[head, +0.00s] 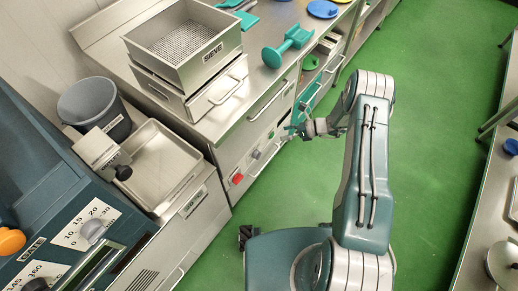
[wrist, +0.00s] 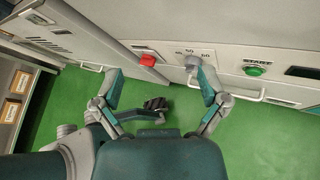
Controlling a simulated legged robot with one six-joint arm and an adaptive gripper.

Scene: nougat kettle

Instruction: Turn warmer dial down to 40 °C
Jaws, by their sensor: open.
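The warmer dial is a grey round knob (wrist: 193,60) on a pale scale plate on the cabinet front. Small numbers surround it, but I cannot read its setting. In the head view the dial (head: 256,154) is small, between a red knob and a green button. My gripper (wrist: 160,78) is open and empty, with its two fingers spread wide. In the wrist view the right finger's tip lies close to the dial in the picture, and the left finger is left of the red knob. In the head view my gripper (head: 294,131) is in front of the panel, near the green button.
A red knob (wrist: 148,60) and a green START button (wrist: 256,71) flank the dial. Drawer handles (head: 273,101) jut from the cabinet. A teal tool (head: 287,46) and a sieve box (head: 185,47) sit on the counter. Green floor (head: 430,150) is clear.

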